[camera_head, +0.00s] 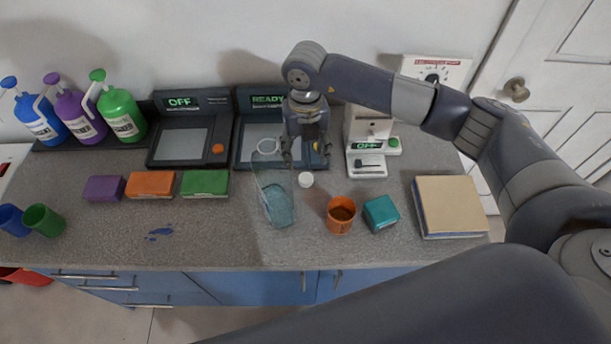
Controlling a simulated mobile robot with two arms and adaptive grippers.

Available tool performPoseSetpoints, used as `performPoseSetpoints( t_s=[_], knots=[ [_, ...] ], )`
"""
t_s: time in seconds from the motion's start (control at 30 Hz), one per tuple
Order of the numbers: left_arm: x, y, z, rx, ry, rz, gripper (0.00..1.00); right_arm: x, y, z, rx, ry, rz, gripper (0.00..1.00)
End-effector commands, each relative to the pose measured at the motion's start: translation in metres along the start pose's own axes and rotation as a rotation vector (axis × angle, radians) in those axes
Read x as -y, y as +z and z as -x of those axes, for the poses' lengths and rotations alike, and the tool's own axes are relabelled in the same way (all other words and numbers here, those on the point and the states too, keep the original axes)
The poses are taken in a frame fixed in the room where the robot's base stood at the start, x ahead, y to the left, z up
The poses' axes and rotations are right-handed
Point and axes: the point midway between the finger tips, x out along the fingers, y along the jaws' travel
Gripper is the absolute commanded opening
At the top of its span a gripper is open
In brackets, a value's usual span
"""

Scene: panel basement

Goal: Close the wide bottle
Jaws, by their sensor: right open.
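A short, wide orange bottle (341,221) stands upright on the grey counter with its mouth open and dark contents inside. A small white cap (306,180) lies on the counter behind it and to its left. My right gripper (305,161) points down, open, a little behind the cap and in front of the "READY" device; its jaws seem empty. I cannot tell its exact height over the counter. My left gripper is not in view.
A tall clear vessel (273,196) with bluish contents is just left of the cap. A teal box (380,213) is right of the bottle, then a tan-topped block (450,205). Scales (367,162) stand behind. The counter (230,235) is mostly free at front left.

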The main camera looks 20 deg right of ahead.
Motion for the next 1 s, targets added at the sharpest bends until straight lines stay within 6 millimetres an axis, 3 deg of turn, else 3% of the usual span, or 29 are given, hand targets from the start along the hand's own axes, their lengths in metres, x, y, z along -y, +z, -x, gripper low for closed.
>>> performPoseSetpoints(
  t_s=[0.23, 0.67, 0.83, 1.0],
  knots=[
    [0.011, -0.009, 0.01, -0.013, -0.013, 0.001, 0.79, 0.0, -0.001, -0.03, -0.001, -0.001, 0.0, 0.55],
    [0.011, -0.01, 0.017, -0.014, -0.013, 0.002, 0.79, 0.0, -0.002, -0.037, -0.004, -0.002, 0.0, 0.55],
    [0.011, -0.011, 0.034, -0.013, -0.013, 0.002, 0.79, 0.001, -0.003, -0.059, -0.004, -0.003, -0.002, 0.55],
    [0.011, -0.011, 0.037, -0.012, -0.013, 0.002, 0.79, 0.0, -0.003, -0.081, -0.002, -0.002, -0.001, 0.55]
  ],
)
